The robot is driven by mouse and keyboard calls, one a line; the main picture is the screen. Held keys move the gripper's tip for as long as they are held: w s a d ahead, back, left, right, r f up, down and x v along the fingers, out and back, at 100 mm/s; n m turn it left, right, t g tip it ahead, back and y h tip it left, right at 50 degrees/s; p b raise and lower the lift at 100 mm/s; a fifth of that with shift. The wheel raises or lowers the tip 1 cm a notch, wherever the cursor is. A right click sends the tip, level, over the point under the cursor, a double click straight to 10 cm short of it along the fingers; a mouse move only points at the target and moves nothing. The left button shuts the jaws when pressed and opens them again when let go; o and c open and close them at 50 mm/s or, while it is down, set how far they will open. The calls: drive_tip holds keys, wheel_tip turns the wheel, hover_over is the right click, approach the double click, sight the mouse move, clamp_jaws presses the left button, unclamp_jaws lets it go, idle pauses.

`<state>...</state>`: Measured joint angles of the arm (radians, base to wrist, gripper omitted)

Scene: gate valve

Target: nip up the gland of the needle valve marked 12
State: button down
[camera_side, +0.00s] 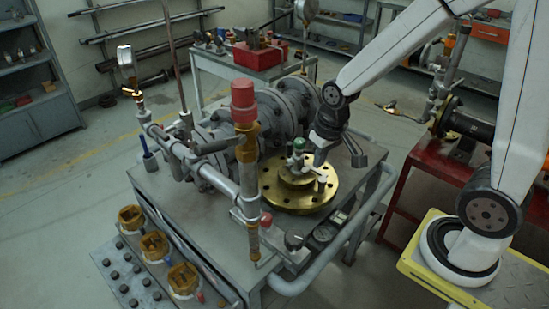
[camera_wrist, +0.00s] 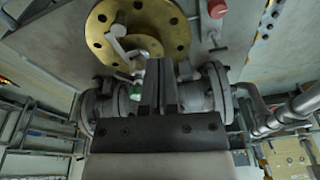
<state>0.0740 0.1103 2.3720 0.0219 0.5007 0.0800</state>
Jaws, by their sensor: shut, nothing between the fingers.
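A small silver valve with a green top (camera_side: 299,146) stands over the round brass flange (camera_side: 318,204) on the grey bench. I cannot read a 12 on anything, so I cannot tell if this is the needle valve named. Its gland is too small to make out. My gripper (camera_side: 319,160) is just right of the green top; I cannot tell if they touch. In the wrist view the dark fingers of my gripper (camera_wrist: 159,66) are together with nothing between them. A bit of green shows left of them, and a silver bar (camera_wrist: 117,38) crosses the brass flange (camera_wrist: 165,15).
A tall pipe with a red cap (camera_side: 243,95) stands left of the flange. Grey flanged pipework (camera_side: 292,105) lies behind it. Several brass fittings (camera_side: 154,245) sit at lower left.

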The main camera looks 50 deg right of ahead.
sight(306, 152)
drive_tip(key=w+d+r+m+g+y, duration=0.2)
drive_tip(key=w+d+r+m+g, duration=0.1)
drive_tip(key=w+d+m, duration=0.6)
drive_tip(key=w+d, duration=0.4)
drive_tip(key=d, duration=0.4)
drive_tip(key=shift+d, duration=0.15)
drive_tip(key=shift+w, duration=0.1)
drive_tip(key=shift+s+a+f, duration=0.6)
drive_tip(key=shift+a+f, duration=0.3)
drive_tip(key=shift+f, duration=0.7)
drive_tip(key=shift+s+a+f, duration=0.55)
drive_tip(key=shift+a+f, duration=0.35)
drive_tip(key=shift+f, duration=0.7)
drive_tip(key=shift+s+a+f, duration=0.6)
drive_tip(key=shift+a+f, duration=0.3)
drive_tip(key=shift+f, duration=0.7)
drive_tip(key=shift+s+m, duration=0.1)
drive_tip(key=shift+m, duration=0.3)
